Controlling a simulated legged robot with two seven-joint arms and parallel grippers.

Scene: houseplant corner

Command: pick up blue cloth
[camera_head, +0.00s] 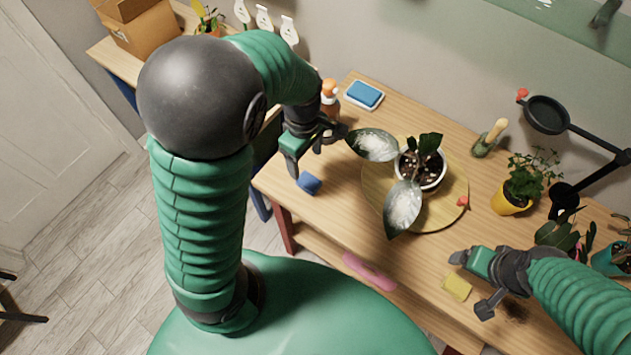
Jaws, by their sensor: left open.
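The blue cloth (309,183) is a small folded blue piece on the wooden table near its left front edge. My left gripper (311,150) is open and empty just beyond and above the cloth, its fingers spread apart and not closed on it. My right gripper (470,284) is at the lower right of the table with its fingers apart. A yellow cloth (457,288) lies by its fingertips, and nothing shows held.
An orange-topped spray bottle (329,98) stands behind my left gripper, near a blue pad in a white tray (364,95). A potted plant with white-dusted leaves (423,165) stands on a round wooden board (455,207). A yellow pot (511,199) is at right.

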